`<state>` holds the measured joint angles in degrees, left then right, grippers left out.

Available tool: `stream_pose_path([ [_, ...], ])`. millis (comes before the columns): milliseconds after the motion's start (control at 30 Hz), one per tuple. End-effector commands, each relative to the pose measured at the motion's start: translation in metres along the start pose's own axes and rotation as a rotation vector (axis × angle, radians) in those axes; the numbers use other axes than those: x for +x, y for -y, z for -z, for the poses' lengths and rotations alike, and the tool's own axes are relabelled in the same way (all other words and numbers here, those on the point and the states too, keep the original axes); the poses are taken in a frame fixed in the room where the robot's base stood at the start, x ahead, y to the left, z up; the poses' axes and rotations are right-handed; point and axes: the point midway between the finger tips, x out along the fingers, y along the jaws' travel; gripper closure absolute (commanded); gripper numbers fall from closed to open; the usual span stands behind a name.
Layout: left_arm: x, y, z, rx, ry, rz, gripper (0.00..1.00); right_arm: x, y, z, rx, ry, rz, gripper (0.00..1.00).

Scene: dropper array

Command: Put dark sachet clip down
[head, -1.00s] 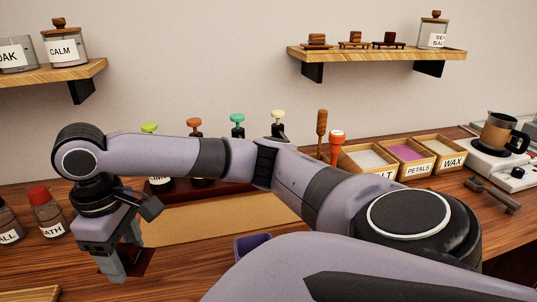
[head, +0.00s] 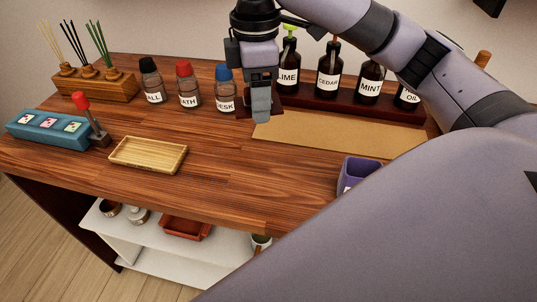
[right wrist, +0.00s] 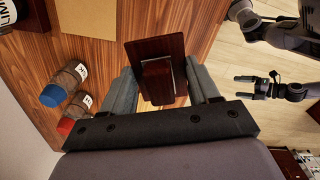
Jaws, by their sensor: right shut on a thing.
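My right gripper (head: 262,117) is above the wooden counter, just right of the blue-capped bottle and by the left end of the tan mat (head: 335,137). In the right wrist view, its two fingers (right wrist: 162,88) are shut on the dark sachet clip (right wrist: 158,46), a dark reddish-brown wooden plate with a smaller block on it. My left gripper (right wrist: 240,87) shows open and empty at the right of the right wrist view, over the floor.
A bamboo tray (head: 148,166) lies empty at the counter's front left. Capped bottles (head: 188,92) and a dark rack of pump bottles (head: 327,78) stand behind. A purple container (head: 346,178) is at front right. The counter between tray and mat is clear.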

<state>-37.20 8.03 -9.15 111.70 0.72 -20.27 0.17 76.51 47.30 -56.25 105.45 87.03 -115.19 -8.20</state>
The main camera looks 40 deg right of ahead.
Motion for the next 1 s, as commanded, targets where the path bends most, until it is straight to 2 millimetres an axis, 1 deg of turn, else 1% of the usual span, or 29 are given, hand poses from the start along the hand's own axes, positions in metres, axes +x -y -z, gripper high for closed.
stream_pose_path([
  [33, 0.005, 0.000, -0.007, 0.000, 0.000, 0.000, 0.00, 0.017, 0.001, 0.000, -0.001, 0.001, 0.005, 0.82],
  [167, 0.006, 0.000, -0.009, 0.000, 0.002, 0.000, 0.00, 0.047, 0.001, -0.001, 0.001, 0.004, 0.004, 0.82],
  [300, 0.008, 0.000, -0.011, 0.000, 0.002, 0.000, 0.00, 0.083, 0.001, -0.001, 0.000, 0.003, 0.003, 0.82],
  [400, 0.009, 0.000, -0.012, 0.000, 0.001, 0.000, 0.00, 0.103, 0.001, 0.000, 0.001, 0.001, 0.002, 0.82],
  [500, 0.009, 0.000, -0.013, 0.000, 0.001, 0.001, 0.00, 0.115, 0.000, 0.000, 0.001, 0.000, 0.000, 0.82],
  [667, 0.009, 0.000, -0.013, 0.000, 0.001, 0.001, 0.00, 0.124, 0.000, 0.000, 0.001, -0.001, 0.000, 0.82],
  [767, 0.010, 0.000, -0.014, 0.000, 0.001, 0.001, 0.00, 0.136, 0.001, -0.001, 0.000, 0.002, 0.000, 0.82],
  [900, 0.011, 0.000, -0.015, -0.001, 0.000, 0.001, 0.00, 0.158, 0.000, -0.001, 0.001, 0.002, 0.000, 0.82],
  [1000, 0.011, 0.000, -0.015, -0.001, 0.000, 0.001, 0.00, 0.164, 0.000, 0.000, 0.001, 0.000, -0.001, 0.82],
])
